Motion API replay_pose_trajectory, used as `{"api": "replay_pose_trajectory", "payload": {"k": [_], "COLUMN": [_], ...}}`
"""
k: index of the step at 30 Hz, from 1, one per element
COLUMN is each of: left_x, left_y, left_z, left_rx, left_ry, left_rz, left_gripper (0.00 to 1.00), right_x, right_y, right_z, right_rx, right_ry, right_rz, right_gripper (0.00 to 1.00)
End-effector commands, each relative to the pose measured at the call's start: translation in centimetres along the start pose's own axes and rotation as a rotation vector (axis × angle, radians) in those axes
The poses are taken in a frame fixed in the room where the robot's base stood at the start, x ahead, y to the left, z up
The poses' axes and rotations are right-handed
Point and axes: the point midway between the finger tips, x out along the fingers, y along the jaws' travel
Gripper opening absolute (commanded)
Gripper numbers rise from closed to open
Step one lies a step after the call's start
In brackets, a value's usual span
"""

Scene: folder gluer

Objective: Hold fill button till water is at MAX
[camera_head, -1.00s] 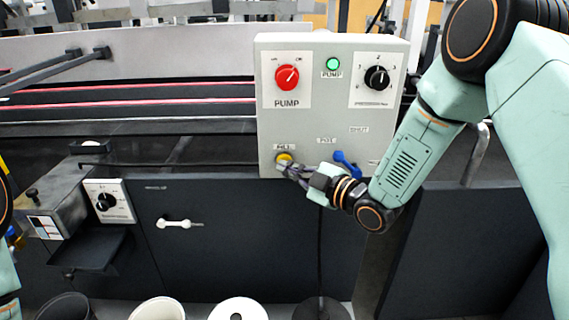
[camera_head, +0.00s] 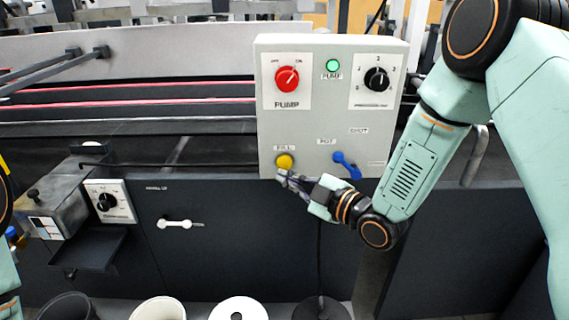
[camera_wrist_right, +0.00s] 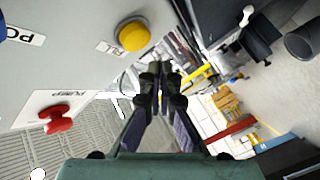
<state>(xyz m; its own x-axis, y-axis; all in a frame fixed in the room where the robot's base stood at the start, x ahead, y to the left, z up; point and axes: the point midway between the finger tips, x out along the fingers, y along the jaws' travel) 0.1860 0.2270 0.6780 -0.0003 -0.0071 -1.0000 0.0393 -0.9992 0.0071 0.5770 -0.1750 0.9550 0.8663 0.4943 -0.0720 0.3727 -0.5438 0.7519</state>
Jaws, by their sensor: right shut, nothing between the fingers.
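The yellow fill button (camera_head: 284,161) is at the lower left of the grey control panel (camera_head: 335,110), under a FILL label. In the right wrist view the round yellow button (camera_wrist_right: 132,36) stands out from the panel. My right gripper (camera_head: 283,175) is shut and empty. Its tips are just below the button, and in the wrist view the shut fingers (camera_wrist_right: 160,78) appear apart from it. I cannot make out a water level or a MAX mark. My left gripper is out of view; only a bit of my left arm shows at the left edge.
The panel also has a red pump knob (camera_head: 287,78), a lit green lamp (camera_head: 333,65), a black dial (camera_head: 376,79) and a blue lever (camera_head: 347,165) right of the button. A dark cabinet (camera_head: 240,235) is below.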

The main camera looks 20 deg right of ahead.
Motion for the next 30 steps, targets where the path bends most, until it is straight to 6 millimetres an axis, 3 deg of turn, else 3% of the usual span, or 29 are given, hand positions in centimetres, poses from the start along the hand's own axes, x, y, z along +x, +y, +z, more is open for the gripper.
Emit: {"api": "replay_pose_trajectory", "payload": {"k": [12,30], "left_x": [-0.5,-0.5], "left_y": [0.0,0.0], "left_z": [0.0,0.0], "left_rx": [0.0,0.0], "left_ry": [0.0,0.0], "left_rz": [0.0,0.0], "left_gripper": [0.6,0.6], "right_x": [-2.2,-2.5], "right_y": [-1.6,-1.7], "right_z": [-1.7,-1.7], "right_rx": [0.0,0.0], "right_ry": [0.0,-0.001], "right_rz": [0.001,0.001], "right_gripper": [0.0,0.0]}}
